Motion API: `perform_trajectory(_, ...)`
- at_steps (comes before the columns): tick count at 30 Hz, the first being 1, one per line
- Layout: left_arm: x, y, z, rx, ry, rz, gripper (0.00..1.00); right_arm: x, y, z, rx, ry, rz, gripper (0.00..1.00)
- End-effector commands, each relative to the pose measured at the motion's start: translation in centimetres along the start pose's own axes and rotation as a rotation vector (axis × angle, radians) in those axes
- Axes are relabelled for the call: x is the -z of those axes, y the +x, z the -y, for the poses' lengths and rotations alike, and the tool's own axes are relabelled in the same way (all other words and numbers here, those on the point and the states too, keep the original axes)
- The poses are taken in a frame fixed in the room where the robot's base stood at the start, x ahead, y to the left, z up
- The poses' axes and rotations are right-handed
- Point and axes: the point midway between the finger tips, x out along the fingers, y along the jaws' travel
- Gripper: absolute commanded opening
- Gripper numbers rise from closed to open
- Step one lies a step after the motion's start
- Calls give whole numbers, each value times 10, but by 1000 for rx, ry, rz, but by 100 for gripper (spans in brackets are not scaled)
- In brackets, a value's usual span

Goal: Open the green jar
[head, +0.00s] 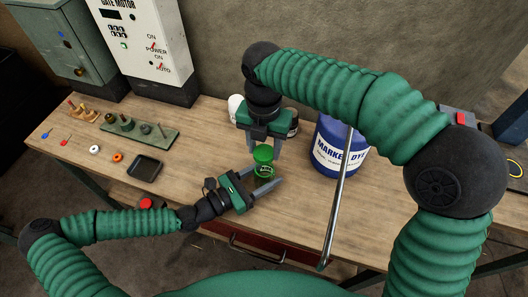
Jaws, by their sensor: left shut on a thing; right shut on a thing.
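The green jar (264,171) stands near the front middle of the wooden table, with its green lid (263,153) at the top. My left gripper (262,180) comes in from the left and is shut on the jar's body. My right gripper (264,147) reaches down from above and is shut on the lid, one finger on each side. The lid sits directly over the body. I cannot tell whether there is a gap between them. My fingers hide parts of the jar's sides.
A blue dye tub (337,148) stands right of the jar, with a metal rod (338,205) in front. A white container (235,106) and dark jar (292,121) stand behind my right gripper. A black tray (144,167) and peg boards (139,127) lie left. A control box (148,45) stands behind.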

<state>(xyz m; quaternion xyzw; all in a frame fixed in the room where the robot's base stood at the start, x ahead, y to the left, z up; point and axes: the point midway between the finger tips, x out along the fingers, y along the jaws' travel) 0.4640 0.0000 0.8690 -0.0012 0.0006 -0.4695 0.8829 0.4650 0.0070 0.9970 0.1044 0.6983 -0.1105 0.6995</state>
Motion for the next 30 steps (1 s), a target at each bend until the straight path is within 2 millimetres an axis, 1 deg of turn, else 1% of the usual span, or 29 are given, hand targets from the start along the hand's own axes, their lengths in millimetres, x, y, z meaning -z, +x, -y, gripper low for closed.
perform_trajectory(1, 2, 0, 0, 0, -1, -3, 0, 0, -5, 0, -1, 0, 1, 0)
perform_trajectory(3, 2, 0, 0, 0, -1, -3, 0, 0, -8, 0, 0, 0, 0, 0)
perform_trajectory(8, 2, 0, 0, -1, -1, -3, 0, 0, -8, 0, 1, 0, -1, 0)
perform_trajectory(9, 2, 0, 0, -1, -1, -3, 56, 0, -8, 0, 1, 0, -1, 0)
perform_trajectory(14, 1, 0, 0, -1, -1, -1, 77, 0, -8, 0, 1, 0, -1, 0)
perform_trajectory(22, 0, 0, 0, -1, 0, 0, 77, 0, -8, 0, 0, 0, 0, 0)
perform_trajectory(24, 1, -3, -1, -2, 1, 0, 77, 0, -6, 0, 1, 0, 0, 0)
perform_trajectory(26, 2, -9, -2, -4, 1, 1, 77, 0, -3, 0, 1, 0, 0, 0)
perform_trajectory(29, 5, -29, -2, -6, 2, -1, 77, 0, 5, 0, 1, 0, 0, 0)
perform_trajectory(30, 5, -40, -3, -7, 3, -1, 77, 1, 10, 0, 1, 0, 0, 0)
